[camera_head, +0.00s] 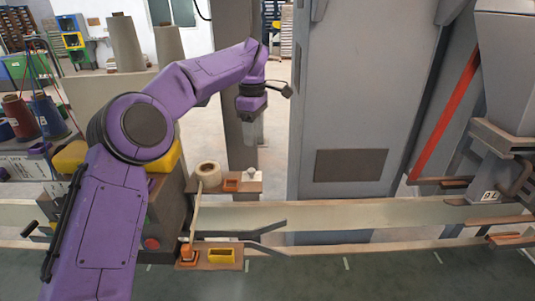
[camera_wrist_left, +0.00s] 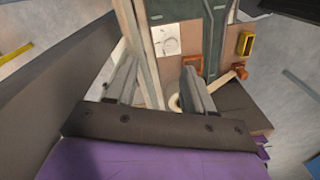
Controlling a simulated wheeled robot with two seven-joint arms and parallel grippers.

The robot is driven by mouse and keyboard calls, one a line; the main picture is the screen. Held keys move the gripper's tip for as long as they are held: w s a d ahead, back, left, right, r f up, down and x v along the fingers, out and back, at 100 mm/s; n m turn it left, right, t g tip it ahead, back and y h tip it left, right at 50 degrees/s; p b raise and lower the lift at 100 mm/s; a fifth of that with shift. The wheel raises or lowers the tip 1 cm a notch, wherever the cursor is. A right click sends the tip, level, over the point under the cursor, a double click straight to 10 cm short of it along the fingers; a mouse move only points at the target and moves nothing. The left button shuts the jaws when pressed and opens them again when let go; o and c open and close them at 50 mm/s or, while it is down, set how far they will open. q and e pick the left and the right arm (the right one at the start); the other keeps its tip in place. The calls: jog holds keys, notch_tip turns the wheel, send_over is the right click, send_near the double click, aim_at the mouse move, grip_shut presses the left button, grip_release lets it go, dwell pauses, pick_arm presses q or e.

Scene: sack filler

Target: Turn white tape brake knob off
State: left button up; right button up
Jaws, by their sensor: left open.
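A white knob (camera_head: 251,175) on a pale base sits at the right end of a small brown bracket plate (camera_head: 242,188). It also shows in the left wrist view as a white square with a round outline (camera_wrist_left: 166,39). My left gripper (camera_head: 248,138) points down above the knob in the head view, apart from it. The knob's exact turn position is too small to tell. My right gripper is not in view.
A tape roll (camera_head: 208,173) and an orange part (camera_head: 231,184) stand beside the knob. A lower plate holds an orange part (camera_head: 188,255) and a yellow frame (camera_head: 221,256). A grey cabinet (camera_head: 350,90) rises close on the right. A conveyor rail (camera_head: 380,212) runs across.

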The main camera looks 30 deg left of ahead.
aim_at(251, 170)
pick_arm(q)
jog(key=f, duration=0.2)
jog(key=s+f+b, duration=0.1)
jog(key=f, duration=0.1)
jog(key=shift+s, duration=0.15)
jog(key=s+f, duration=0.3)
jog(key=shift+s+f, duration=0.1)
jog(key=w+f, duration=0.3)
jog(key=shift+w, duration=0.1)
jog(key=shift+s+r, duration=0.25)
jog(key=shift+s, duration=0.15)
jog(key=shift+c, duration=1)
jog(key=shift+s+r, duration=0.15)
jog(key=shift+s, duration=0.15)
jog(key=c, duration=0.5)
jog(key=shift+w, duration=0.15)
grip_shut()
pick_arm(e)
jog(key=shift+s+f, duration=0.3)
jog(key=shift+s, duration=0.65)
